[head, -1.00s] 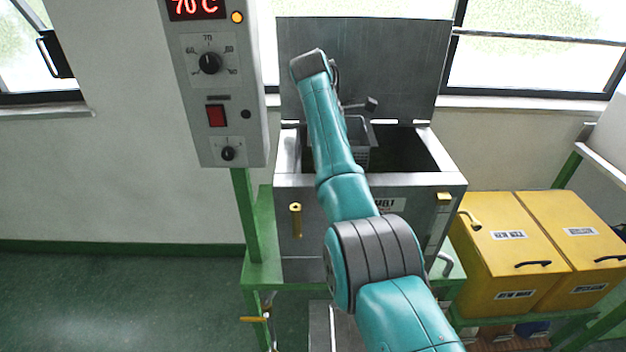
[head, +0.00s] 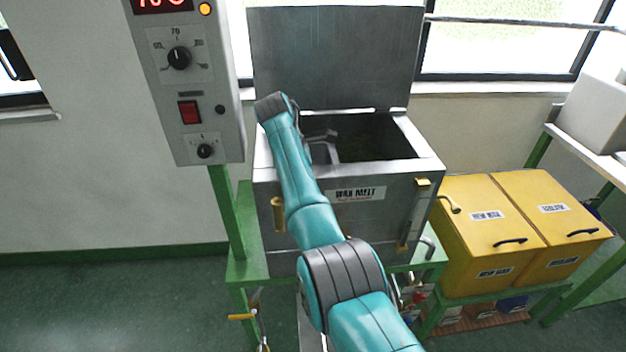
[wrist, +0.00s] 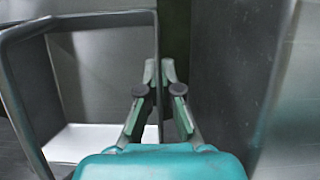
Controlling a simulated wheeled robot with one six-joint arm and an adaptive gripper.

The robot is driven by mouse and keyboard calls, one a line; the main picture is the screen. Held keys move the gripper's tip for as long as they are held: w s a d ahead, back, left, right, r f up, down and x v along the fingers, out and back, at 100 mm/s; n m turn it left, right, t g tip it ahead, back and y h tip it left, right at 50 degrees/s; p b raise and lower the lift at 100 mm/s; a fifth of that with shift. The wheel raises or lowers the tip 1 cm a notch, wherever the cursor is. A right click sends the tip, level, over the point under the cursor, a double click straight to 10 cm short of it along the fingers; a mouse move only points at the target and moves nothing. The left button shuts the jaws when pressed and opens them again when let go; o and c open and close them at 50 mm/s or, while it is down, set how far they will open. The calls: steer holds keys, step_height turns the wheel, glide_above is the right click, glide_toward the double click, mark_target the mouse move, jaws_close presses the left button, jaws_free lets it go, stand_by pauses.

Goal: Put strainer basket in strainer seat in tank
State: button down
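The grey strainer basket (head: 323,152) is at the left part of the tank (head: 385,195) opening, largely hidden by my arm in the head view. In the wrist view the basket (wrist: 23,95) is at the left, showing as a dark grey rectangular frame with an open middle. My gripper (wrist: 159,72) has its fingertips close together at the right side of this frame and seems to pinch its edge. In the head view my gripper is over or in the opening, behind my arm. I cannot make out the strainer seat; the tank's inside is dark.
The raised tank lid (head: 335,58) stands behind the opening. A control box (head: 183,85) on a green post is close on the left. Yellow bins (head: 490,225) stand to the right. The right part of the opening looks clear.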

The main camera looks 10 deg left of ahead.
steer(key=c, duration=1.3)
jaws_free()
steer(key=v, duration=0.7)
steer(key=shift+r, duration=0.3)
